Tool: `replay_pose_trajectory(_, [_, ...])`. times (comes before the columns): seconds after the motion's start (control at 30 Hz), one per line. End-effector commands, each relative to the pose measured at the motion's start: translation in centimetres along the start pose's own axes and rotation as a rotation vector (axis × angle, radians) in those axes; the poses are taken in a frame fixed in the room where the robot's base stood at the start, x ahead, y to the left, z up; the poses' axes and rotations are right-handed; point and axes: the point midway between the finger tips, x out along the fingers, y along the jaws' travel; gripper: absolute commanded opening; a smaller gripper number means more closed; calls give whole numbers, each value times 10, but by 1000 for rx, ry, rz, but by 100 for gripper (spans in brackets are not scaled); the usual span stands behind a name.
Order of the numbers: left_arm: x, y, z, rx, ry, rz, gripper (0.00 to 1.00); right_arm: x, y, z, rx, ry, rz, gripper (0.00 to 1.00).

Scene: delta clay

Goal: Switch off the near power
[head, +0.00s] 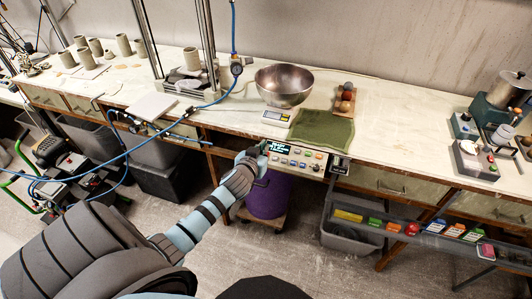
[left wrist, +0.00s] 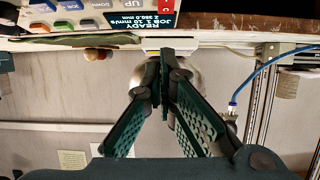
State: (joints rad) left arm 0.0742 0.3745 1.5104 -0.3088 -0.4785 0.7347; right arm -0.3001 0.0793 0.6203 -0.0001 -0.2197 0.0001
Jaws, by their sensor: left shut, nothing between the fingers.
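A control panel (head: 297,160) with a lit display and several coloured buttons hangs on the bench's front edge. In the left wrist view its display (left wrist: 127,18) appears upside down at the top and reads READY. A small dark unit (head: 340,164) sits at the panel's right end. No label marked power can be read. My left gripper (head: 259,153) is at the panel's left end, beside the display; I cannot tell whether it touches. In the left wrist view its fingers (left wrist: 164,78) are together and empty. My right gripper is not in view.
A metal bowl (head: 284,85), a scale (head: 276,117) and a green cloth (head: 322,128) lie on the bench behind the panel. Control boxes (head: 476,160) stand at the right. A purple roll (head: 268,197) and a grey bin (head: 350,236) are below. A blue hose crosses the left.

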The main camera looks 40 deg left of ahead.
Motion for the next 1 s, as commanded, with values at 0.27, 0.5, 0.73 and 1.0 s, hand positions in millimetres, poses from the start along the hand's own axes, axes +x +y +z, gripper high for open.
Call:
replay_pose_trajectory(0.27, [35, 0, 26, -1, -1, 0, 0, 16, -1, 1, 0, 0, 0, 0])
replay_pose_trajectory(0.5, [39, 0, 29, -1, -1, 1, 0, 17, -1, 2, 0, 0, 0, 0])
replay_pose_trajectory(0.73, [42, 0, 31, -1, 0, 0, 0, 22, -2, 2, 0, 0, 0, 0])
replay_pose_trajectory(1.0, [48, 0, 33, -1, -3, -1, 0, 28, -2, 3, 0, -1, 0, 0])
